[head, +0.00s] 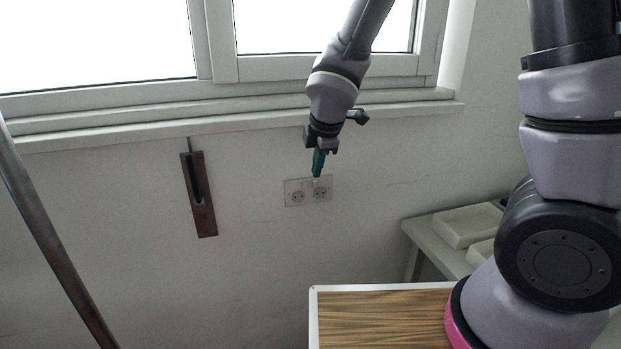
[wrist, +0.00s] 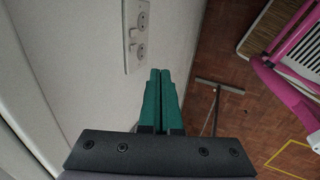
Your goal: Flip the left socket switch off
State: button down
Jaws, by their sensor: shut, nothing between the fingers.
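A pale double socket plate (head: 288,201) is on the wall below the window sill. Its left socket (head: 297,197) and right socket (head: 320,194) show as round faces, with small switch parts near the plate's top. They are too small to tell whether the left switch is on or off. My gripper (head: 317,175) has green fingers, shut together and empty, pointing down at the plate's upper edge, above the right socket. Contact cannot be told there. In the wrist view the plate (wrist: 132,62) is ahead and left of my closed fingertips (wrist: 160,71), apart from them in the picture.
A dark slotted wooden board (head: 206,216) hangs on the wall left of the plate. The window sill (head: 240,123) juts out above. A wood-topped table (head: 380,318) stands in front, and a bench with pale trays (head: 466,226) is at right. The wall around the plate is clear.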

aim_at(308, 182)
jog(key=shift+w+a+f, duration=0.35)
jog(key=shift+w+f, duration=0.95)
jog(key=shift+f, duration=0.1)
jog(key=shift+w+a+f, duration=0.4)
jog(key=shift+w+f, duration=0.85)
jog(key=shift+f, duration=0.1)
jog(key=shift+w+a+f, duration=0.35)
jog(key=shift+w+f, duration=0.95)
jog(key=shift+f, duration=0.1)
